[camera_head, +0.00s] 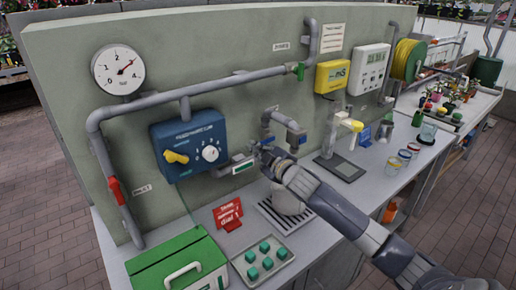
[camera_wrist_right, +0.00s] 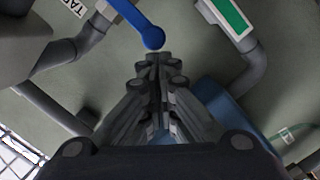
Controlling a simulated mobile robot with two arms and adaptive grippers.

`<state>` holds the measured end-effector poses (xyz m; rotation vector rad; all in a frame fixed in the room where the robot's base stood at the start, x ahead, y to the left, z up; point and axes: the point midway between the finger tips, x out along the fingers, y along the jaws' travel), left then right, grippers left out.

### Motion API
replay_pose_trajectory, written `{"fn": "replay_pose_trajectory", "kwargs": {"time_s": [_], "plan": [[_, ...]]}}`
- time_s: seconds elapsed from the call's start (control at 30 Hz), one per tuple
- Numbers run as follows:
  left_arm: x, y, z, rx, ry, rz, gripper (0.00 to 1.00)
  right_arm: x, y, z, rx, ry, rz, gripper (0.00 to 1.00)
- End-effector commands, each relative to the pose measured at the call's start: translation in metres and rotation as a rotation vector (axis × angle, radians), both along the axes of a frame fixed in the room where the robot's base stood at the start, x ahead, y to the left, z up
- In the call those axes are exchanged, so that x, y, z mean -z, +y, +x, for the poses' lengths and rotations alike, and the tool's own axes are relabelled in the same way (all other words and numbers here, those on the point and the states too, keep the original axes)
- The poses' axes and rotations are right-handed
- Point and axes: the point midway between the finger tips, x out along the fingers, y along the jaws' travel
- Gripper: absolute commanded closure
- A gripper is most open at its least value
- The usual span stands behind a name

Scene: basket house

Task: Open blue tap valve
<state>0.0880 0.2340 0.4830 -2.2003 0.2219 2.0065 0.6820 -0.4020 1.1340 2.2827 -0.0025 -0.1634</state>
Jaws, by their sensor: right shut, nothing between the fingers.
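The blue tap valve shows in the right wrist view as a blue lever (camera_wrist_right: 134,18) with a rounded end, on a grey pipe at the top. My right gripper (camera_wrist_right: 157,62) is shut and empty, its fingertips just below the lever's rounded end. I cannot tell if they touch it. In the head view my right gripper (camera_head: 264,151) is by the wall pipes, beside the grey tap pipe (camera_head: 267,118). The lever is small and partly hidden by the gripper there. My left gripper is not in view.
A blue control box (camera_head: 190,145) with a yellow knob is left of my right gripper. A green-labelled fitting (camera_head: 243,167) is close to it. Below are a drain grate (camera_head: 283,222), a red sign (camera_head: 228,213) and a tray (camera_head: 285,257) of green cubes.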

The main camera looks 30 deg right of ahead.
Motion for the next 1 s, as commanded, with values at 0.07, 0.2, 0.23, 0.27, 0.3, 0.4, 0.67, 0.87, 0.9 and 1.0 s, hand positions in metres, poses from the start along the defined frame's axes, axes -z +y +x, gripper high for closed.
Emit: {"fn": "replay_pose_trajectory", "kwargs": {"time_s": [0.07,0.2,0.23,0.27,0.3,0.4,0.67,0.87,0.9,1.0], "plan": [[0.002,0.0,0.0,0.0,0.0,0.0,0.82,0.002,0.001,0.0,0.0,-0.001,-0.012,1.0],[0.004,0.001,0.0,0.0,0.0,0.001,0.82,0.005,0.001,0.0,0.0,-0.003,-0.034,1.0],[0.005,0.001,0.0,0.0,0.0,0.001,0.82,0.006,0.001,0.0,0.0,-0.003,-0.04,1.0],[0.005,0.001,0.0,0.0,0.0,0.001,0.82,0.006,0.001,0.0,0.0,-0.004,-0.045,1.0],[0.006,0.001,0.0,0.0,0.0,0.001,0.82,0.007,0.001,0.0,0.0,-0.004,-0.053,1.0],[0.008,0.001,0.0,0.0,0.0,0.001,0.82,0.009,0.002,0.0,0.0,-0.006,-0.073,1.0],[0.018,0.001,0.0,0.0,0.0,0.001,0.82,0.02,0.003,0.0,0.0,-0.011,-0.156,1.0],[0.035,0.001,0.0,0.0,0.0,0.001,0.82,0.038,0.003,0.0,0.0,-0.02,-0.293,1.0],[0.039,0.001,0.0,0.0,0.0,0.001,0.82,0.043,0.003,0.0,-0.001,-0.023,-0.328,1.0],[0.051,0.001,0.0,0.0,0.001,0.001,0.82,0.054,0.001,0.0,0.0,-0.03,-0.424,1.0]]}}
